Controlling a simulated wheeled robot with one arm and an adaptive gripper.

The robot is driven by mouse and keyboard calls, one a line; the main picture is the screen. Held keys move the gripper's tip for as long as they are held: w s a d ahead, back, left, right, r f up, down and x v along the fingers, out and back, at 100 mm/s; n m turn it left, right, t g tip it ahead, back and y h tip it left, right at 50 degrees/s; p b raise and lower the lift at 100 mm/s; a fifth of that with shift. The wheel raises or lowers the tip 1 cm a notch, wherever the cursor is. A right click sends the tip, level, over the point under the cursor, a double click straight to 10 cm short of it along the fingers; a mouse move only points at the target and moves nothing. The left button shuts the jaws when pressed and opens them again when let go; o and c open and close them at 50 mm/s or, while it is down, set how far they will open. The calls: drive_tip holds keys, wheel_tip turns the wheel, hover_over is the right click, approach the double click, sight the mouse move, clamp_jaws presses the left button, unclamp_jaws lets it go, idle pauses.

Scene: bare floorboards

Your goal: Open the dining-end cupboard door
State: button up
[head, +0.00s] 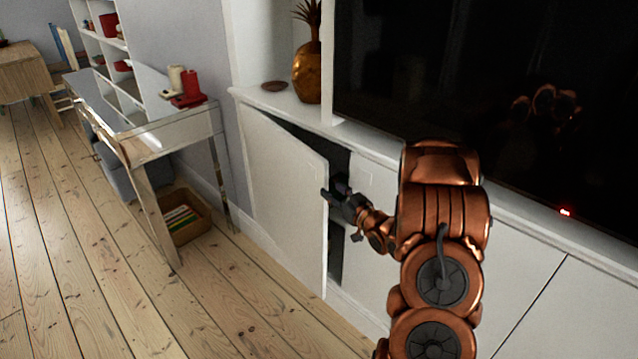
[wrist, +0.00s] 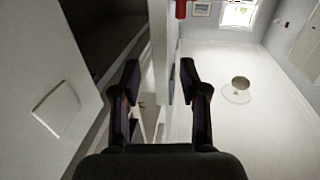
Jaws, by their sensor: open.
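The white cupboard door (head: 285,190) stands partly open in the head view, swung out from the low white cabinet. Its hinge side is at the left, and a dark gap shows behind its free right edge. My gripper (head: 338,197) is open at that free edge, around mid-height. In the wrist view my gripper's two fingers (wrist: 160,72) are apart. A pale narrow strip, which looks like the door's edge, runs between them. I cannot tell whether either finger touches it. The dark cupboard interior (wrist: 112,35) lies left of the fingers.
A mirrored side table (head: 150,130) with red and cream candles stands left of the door, a basket (head: 180,218) beneath it. A golden pineapple ornament (head: 307,70) and a television (head: 480,90) are on the cabinet. Bare floorboards (head: 110,290) lie clear in front.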

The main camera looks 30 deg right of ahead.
sight(319, 179)
drive_tip(key=shift+w+a, duration=0.2)
drive_tip(key=shift+w, duration=3.65)
